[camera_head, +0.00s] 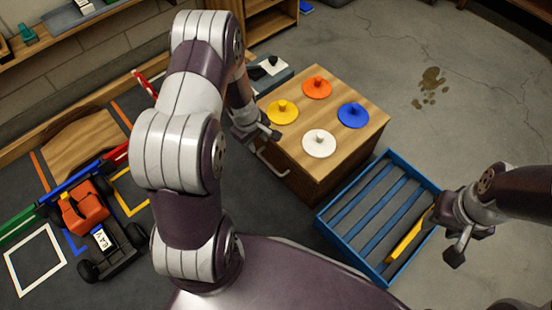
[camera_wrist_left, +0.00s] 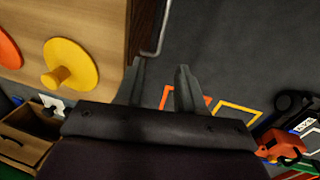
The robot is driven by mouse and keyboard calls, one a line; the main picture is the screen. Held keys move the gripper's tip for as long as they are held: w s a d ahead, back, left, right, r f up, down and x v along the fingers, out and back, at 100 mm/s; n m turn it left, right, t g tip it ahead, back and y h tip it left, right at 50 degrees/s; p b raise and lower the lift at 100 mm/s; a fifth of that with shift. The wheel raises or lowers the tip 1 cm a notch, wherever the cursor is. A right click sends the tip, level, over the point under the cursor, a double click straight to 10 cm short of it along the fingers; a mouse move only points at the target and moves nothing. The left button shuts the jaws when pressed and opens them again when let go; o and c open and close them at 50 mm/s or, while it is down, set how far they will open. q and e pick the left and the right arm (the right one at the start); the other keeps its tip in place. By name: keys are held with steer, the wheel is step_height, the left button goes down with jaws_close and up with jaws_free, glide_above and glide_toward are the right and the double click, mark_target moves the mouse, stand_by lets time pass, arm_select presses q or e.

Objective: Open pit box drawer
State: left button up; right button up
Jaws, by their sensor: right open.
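The pit box (camera_head: 345,160) is a wooden cabinet with yellow, orange, blue and white knobbed discs on top. A thin metal drawer handle (camera_head: 268,162) is on its left-facing side, and the drawer looks closed. My left gripper (camera_head: 262,137) is beside the box's upper left edge, above the handle. In the left wrist view, the left gripper (camera_wrist_left: 160,85) is open with nothing between its fingers. The handle (camera_wrist_left: 158,30) shows just beyond the fingertips, apart from them. My right gripper (camera_head: 445,236) is open over the blue crate's right side.
A blue slatted crate (camera_head: 332,240) with a yellow bar (camera_head: 408,238) stands right of the box. A red and black toy car (camera_head: 95,225) sits on the taped floor at left. A wooden ramp (camera_head: 85,142) lies behind it.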

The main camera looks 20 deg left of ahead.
mark_target(265, 160)
arm_select(q)
steer(key=f+b, duration=0.2)
steer(key=f, duration=0.2)
steer(key=w+f+b, duration=0.1)
steer(key=f+b, duration=0.2)
steer(key=w+d+f+b, duration=0.1)
steer(key=f+b, duration=0.1)
steer(key=f, duration=0.2)
steer(key=shift+f, duration=0.35)
jaws_close()
